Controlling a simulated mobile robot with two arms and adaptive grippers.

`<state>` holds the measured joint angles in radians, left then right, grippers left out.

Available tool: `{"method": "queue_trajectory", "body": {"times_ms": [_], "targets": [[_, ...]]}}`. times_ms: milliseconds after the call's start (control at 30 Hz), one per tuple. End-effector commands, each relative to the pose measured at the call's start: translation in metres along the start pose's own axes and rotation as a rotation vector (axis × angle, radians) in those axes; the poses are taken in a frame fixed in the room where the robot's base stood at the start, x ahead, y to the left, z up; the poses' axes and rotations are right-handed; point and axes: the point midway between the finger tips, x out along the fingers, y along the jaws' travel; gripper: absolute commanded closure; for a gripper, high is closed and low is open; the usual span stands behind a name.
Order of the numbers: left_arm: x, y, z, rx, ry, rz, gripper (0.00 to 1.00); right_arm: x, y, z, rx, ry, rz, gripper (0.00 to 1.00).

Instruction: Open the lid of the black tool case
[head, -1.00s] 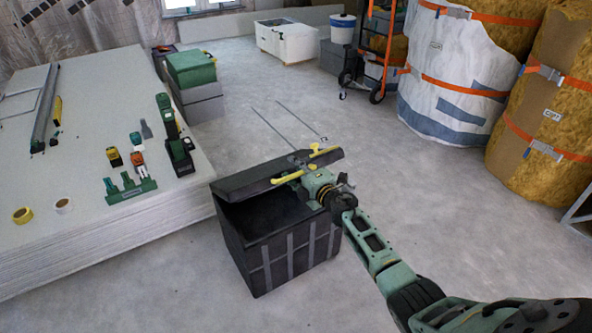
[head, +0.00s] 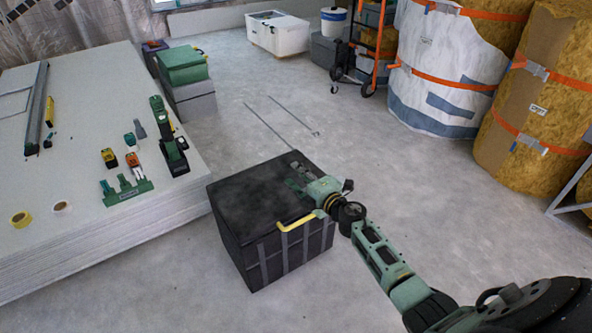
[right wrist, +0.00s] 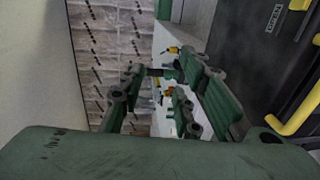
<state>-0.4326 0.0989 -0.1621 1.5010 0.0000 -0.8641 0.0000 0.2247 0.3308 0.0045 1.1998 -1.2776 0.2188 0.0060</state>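The black tool case (head: 238,240) stands on the floor right of the panel stack. Its lid (head: 252,190) now lies down over the case, and I see no opening under it. A yellow handle (head: 298,220) is at the lid's front edge. My right gripper (head: 296,186) is over the right part of the lid; I cannot tell whether it touches. In the right wrist view its fingers (right wrist: 160,85) are apart with nothing between them. The lid (right wrist: 262,60) and yellow handle (right wrist: 300,108) show beside them. My left gripper is not in view.
A stack of pale panels (head: 80,90) with tools and tape rolls stands at left. Green and grey boxes (head: 185,80) stand behind it. Wrapped insulation rolls (head: 440,75) are at right. Thin rods (head: 270,128) lie behind the case. Open floor surrounds the case.

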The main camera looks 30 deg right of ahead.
Motion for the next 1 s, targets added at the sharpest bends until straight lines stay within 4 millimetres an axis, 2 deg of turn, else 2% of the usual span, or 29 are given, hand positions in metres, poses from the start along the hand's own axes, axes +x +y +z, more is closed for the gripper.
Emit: {"method": "queue_trajectory", "body": {"times_ms": [300, 667, 1000], "targets": [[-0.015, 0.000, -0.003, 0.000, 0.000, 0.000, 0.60, -0.021, 0.006, 0.000, -0.001, 0.000, -0.001, 0.69], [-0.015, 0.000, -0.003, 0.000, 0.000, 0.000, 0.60, -0.024, 0.005, 0.000, -0.001, 0.000, -0.002, 0.69], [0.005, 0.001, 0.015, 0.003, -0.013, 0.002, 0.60, -0.024, 0.005, 0.000, -0.001, 0.000, -0.002, 0.69]]}}
